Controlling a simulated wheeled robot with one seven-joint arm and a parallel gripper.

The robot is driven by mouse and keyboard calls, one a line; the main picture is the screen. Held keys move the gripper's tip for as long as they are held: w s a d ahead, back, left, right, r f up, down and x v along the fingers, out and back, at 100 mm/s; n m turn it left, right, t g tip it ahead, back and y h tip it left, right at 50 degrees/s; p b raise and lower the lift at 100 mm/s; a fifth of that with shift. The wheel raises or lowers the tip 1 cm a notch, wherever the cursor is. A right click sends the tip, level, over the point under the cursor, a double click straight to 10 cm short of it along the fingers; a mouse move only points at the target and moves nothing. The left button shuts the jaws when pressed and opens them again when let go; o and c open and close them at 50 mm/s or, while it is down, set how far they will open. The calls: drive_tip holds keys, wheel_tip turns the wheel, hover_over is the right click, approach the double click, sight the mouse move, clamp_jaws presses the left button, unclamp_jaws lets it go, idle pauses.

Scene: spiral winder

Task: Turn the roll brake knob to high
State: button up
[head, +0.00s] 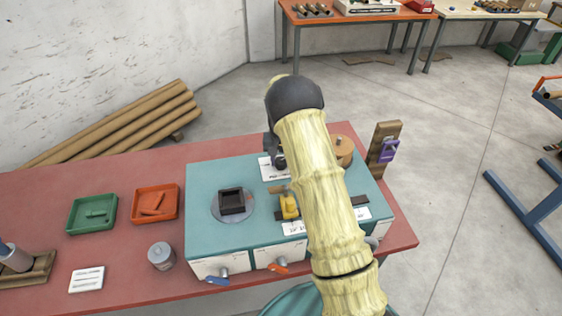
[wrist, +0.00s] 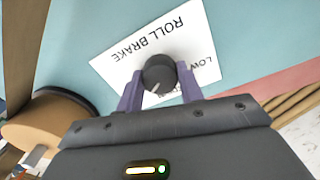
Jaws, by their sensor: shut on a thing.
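The roll brake knob (wrist: 159,75) is a dark round knob with a light pointer line, on a white label (wrist: 125,45) reading "ROLL BRAKE" and "LOW" in the wrist view. The rest of the label's lower text is hidden by the knob and fingers. My gripper (wrist: 160,88) has its two purple fingers on either side of the knob and is shut on it. In the head view the label (head: 268,172) shows at the back of the teal machine top (head: 215,170). My arm hides much of the machine there.
A tan roll (head: 343,150) and an upright wooden post with a purple part (head: 388,152) stand right of my arm. A black square block (head: 231,201) and a yellow part (head: 289,207) are on the machine. Green (head: 70,222) and orange (head: 137,205) trays lie left.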

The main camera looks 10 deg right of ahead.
drive_tip(key=shift+w+m, duration=0.1)
drive_tip(key=shift+m, duration=0.9)
drive_tip(key=o, duration=1)
drive_tip(key=shift+r, duration=0.15)
wheel_tip(320, 180, up, 17)
drive_tip(key=b, duration=0.4)
drive_tip(key=shift+r, duration=0.1)
